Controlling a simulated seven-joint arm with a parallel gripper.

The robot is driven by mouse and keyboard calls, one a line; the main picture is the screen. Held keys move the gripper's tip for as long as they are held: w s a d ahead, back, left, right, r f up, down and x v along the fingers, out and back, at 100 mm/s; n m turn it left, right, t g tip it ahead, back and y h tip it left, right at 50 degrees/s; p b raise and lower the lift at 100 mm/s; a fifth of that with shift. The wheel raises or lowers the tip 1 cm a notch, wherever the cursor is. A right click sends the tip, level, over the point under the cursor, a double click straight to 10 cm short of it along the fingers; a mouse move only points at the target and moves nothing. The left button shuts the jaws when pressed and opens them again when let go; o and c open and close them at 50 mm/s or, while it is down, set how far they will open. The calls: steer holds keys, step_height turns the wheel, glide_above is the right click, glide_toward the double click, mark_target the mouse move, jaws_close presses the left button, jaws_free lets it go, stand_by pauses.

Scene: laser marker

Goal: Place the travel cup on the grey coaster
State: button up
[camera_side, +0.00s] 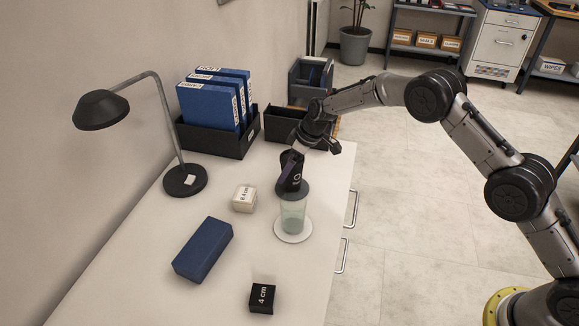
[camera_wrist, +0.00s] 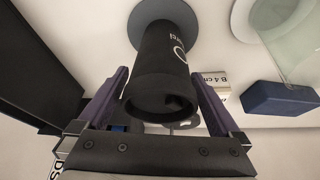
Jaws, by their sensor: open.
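The black travel cup (camera_side: 294,182) stands upright on the grey coaster (camera_side: 303,196), near the table's right edge. In the wrist view the cup (camera_wrist: 160,65) has white lettering on its side and its dark top towards me. The grey coaster (camera_wrist: 191,30) shows around its far end. My gripper (camera_side: 291,162) is at the upper part of the cup. In the wrist view its purple fingers (camera_wrist: 160,78) are open, one on each side of the cup, with gaps visible near the top.
A clear glass (camera_side: 292,214) on a pale coaster (camera_side: 293,238) stands just in front of the cup. A lamp (camera_side: 184,181) and binders (camera_side: 212,105) stand behind.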

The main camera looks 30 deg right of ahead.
steer(key=v, duration=1.1)
steer(key=shift+r, duration=0.4)
steer(key=shift+s+d, duration=0.1)
steer(key=shift+d, duration=0.05)
steer(key=s+d+r+m+t+h, duration=0.1)
steer(key=s+d+r+m, duration=0.15)
steer(key=s+r, duration=0.7)
steer(key=s+d+r+m, duration=0.1)
steer(key=s+d+r, duration=0.2)
steer(key=s+r, duration=0.65)
steer(key=s+d+f+m+h, duration=0.1)
steer(key=s+d+f+m, duration=0.1)
steer(key=s, duration=1)
steer(key=s+d+f+m+t, duration=0.1)
steer(key=s+d+f+m, duration=0.1)
steer(key=s, duration=1.1)
steer(key=shift+d+h, duration=0.4)
